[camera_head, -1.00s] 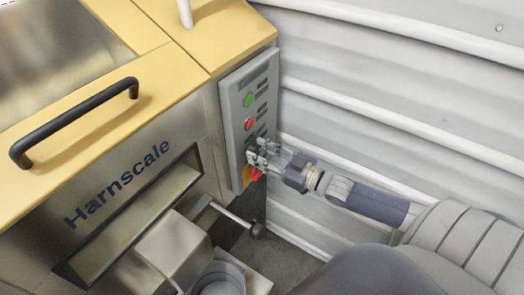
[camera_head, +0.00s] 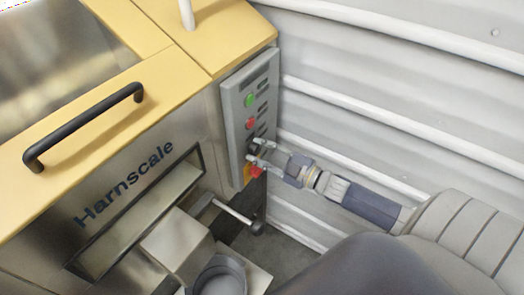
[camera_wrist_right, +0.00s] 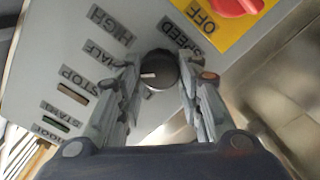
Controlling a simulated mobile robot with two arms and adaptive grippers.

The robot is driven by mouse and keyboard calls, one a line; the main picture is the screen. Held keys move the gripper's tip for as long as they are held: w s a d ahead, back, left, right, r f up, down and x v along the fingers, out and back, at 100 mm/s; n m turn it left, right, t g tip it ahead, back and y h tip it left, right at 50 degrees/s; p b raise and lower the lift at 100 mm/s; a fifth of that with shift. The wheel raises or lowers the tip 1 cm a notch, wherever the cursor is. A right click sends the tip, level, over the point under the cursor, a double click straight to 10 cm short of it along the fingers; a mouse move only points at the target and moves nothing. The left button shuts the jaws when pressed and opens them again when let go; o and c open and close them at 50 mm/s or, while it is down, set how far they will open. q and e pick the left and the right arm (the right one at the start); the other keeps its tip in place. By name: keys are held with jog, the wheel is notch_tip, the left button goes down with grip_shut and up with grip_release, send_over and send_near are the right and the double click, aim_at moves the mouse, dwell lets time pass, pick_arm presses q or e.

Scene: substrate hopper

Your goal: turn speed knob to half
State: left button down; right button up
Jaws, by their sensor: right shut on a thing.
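The speed knob (camera_wrist_right: 158,70) is round and black with a short white mark. In the right wrist view the mark points left, roughly toward the side of the HALF label (camera_wrist_right: 101,51) and STOP label (camera_wrist_right: 79,80); its exact setting I cannot tell. My right gripper (camera_wrist_right: 158,80) has one finger on each side of the knob and is shut on it. In the head view my right gripper (camera_head: 257,156) is at the lower part of the grey control panel (camera_head: 235,120), largely hiding the knob. The HIGH label (camera_wrist_right: 112,25) and SPEED label (camera_wrist_right: 179,36) are near the knob. My left gripper is not in view.
A red OFF switch on a yellow plate (camera_wrist_right: 213,28) lies close to the knob. A red button (camera_head: 251,123) and green button (camera_head: 250,100) are above my gripper. A lever with a black ball (camera_head: 257,228) stands below. A corrugated wall (camera_head: 400,100) is at the right.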

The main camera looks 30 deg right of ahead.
dwell(0.4)
jog(key=o, duration=1.1)
jog(key=shift+c, duration=0.2)
jog(key=shift+s, duration=0.1)
jog(key=v, duration=1.2)
jog(key=shift+f, duration=0.1)
